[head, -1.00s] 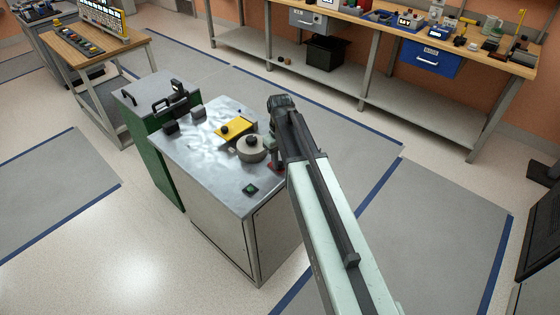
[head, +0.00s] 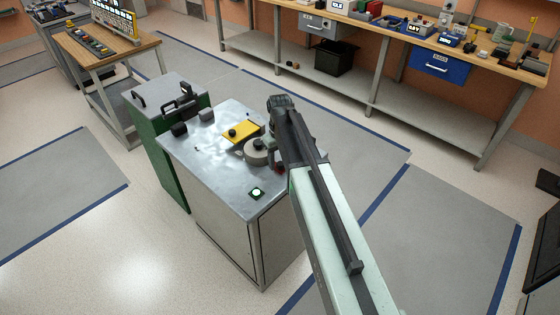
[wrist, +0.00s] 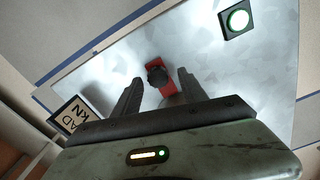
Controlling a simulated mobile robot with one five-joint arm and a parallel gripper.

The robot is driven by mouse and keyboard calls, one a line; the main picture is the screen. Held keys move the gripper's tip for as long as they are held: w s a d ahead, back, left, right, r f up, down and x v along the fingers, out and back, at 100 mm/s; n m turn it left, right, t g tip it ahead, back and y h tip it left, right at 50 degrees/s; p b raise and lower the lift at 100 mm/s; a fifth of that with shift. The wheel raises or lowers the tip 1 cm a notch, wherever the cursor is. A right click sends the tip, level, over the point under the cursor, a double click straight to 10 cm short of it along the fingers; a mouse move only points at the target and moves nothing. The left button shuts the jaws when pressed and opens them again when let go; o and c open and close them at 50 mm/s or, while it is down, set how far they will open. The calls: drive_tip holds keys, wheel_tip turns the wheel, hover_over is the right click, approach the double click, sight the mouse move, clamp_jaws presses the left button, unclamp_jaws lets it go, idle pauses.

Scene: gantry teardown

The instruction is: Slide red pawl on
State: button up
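The red pawl (wrist: 164,83), with a black knob (wrist: 156,73) on it, is on the bright metal cabinet top in the wrist view. My gripper (wrist: 159,80) is open, with its two dark fingers apart on either side of the pawl and a gap showing on each side. In the head view my gripper (head: 276,160) is over the right edge of the cabinet top (head: 222,176), beside a round grey part (head: 256,154), and only a little red shows there.
A lit green button (head: 256,193) is near the cabinet's front corner; it also shows in the wrist view (wrist: 237,19). A label plate (wrist: 74,121) is at the wrist view's left. A green cabinet (head: 165,160) adjoins.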

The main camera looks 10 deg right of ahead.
sight(280, 163)
drive_tip(key=shift+r, duration=0.1)
wheel_tip(280, 163, up, 8)
drive_tip(key=p, duration=0.8)
drive_tip(key=shift+f, duration=0.2)
drive_tip(key=s+d+m, duration=0.1)
drive_tip(key=s+m, duration=0.3)
drive_tip(key=s, duration=1.3)
drive_tip(key=shift+d, duration=0.4)
